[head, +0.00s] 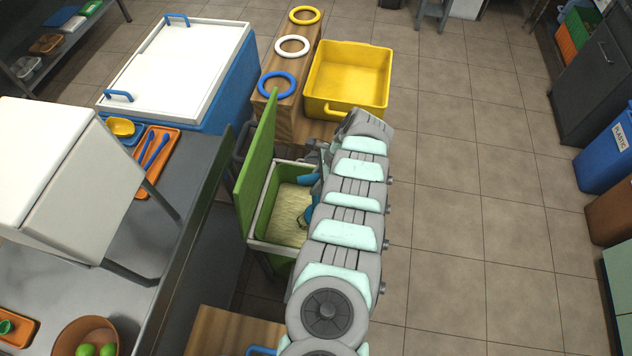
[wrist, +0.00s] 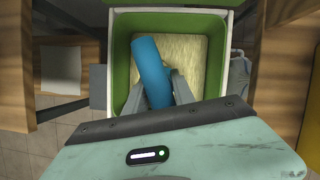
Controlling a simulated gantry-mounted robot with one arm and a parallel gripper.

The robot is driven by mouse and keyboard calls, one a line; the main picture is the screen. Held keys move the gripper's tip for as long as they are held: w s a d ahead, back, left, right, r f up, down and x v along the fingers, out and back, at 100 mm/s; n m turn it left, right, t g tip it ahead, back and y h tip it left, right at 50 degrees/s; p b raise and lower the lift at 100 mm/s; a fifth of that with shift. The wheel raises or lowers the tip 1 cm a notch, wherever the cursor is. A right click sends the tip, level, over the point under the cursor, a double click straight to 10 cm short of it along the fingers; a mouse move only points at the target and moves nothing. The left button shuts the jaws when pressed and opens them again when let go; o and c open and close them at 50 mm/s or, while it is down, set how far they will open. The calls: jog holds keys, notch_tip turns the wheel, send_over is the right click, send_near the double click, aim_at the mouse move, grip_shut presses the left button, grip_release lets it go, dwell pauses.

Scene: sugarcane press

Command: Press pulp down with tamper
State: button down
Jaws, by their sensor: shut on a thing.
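A green bin with a pale rim (head: 252,245) stands open in the middle of the head view, its green lid (head: 256,165) tilted up on the left side. Pale, fibrous pulp (head: 288,212) lies inside it; the pulp also shows in the wrist view (wrist: 205,70). My gripper (wrist: 165,97) is over the bin and shut on a blue tamper (wrist: 149,68). The tamper's blue surface also shows in the head view (head: 312,212), partly behind my arm. In the wrist view the tamper looks tilted. I cannot tell whether its lower end touches the pulp.
A yellow tub (head: 350,75) and a wooden block (head: 293,115) with blue, white and yellow rings stand behind the bin. A metal counter (head: 165,230) lies to the left, with an orange tray (head: 160,165) on it.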

jog(key=shift+f+b, duration=4.3)
jog(key=shift+b, duration=0.05)
notch_tip(320, 180, up, 10)
jog(key=p, duration=0.7)
jog(key=shift+f, duration=0.25)
jog(key=shift+r+p, duration=3.4)
jog(key=shift+r, duration=2.95)
